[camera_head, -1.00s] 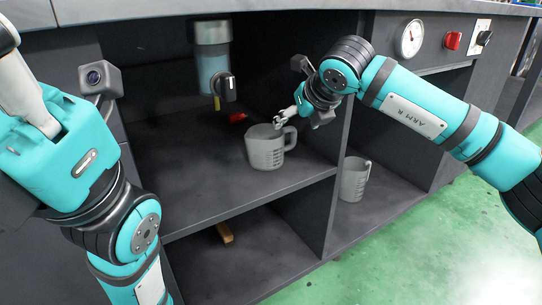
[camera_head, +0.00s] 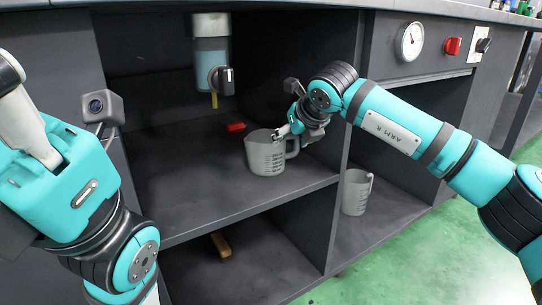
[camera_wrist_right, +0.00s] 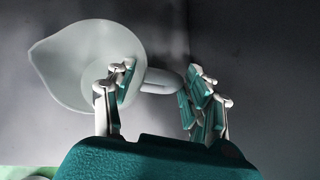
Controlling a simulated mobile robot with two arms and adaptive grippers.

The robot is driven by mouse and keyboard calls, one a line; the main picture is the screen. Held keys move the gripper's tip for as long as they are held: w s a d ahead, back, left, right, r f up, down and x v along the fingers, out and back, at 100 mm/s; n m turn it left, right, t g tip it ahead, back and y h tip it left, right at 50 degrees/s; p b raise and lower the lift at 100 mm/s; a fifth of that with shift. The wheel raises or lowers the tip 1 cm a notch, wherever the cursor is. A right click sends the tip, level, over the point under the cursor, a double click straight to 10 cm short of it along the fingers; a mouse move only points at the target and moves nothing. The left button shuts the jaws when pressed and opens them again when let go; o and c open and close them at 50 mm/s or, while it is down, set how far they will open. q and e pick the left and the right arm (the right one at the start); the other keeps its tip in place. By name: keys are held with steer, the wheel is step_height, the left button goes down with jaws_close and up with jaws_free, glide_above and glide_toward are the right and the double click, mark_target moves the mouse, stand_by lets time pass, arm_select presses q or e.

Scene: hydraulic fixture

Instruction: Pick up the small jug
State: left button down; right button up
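A grey measuring jug (camera_head: 265,157) stands upright on the middle shelf, with its handle to the right. A second grey jug (camera_head: 353,197), narrower in the picture, stands in the lower right compartment. I cannot tell for sure which is the small one. My right gripper (camera_head: 288,133) is at the shelf jug's rim and handle. In the right wrist view, the gripper (camera_wrist_right: 160,92) is open, one finger over the open mouth of the jug (camera_wrist_right: 72,60) and the other beyond the handle (camera_wrist_right: 162,82), which lies between them. My left arm shows at the left; its fingers are not visible.
A cylinder with a black valve knob (camera_head: 222,79) hangs above the shelf. A red part (camera_head: 235,127) lies behind the jug, and a brown block (camera_head: 221,246) is on the lower level. A divider (camera_head: 335,215) stands right of the shelf jug. The shelf's left part is clear.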

steer(key=c, duration=0.8)
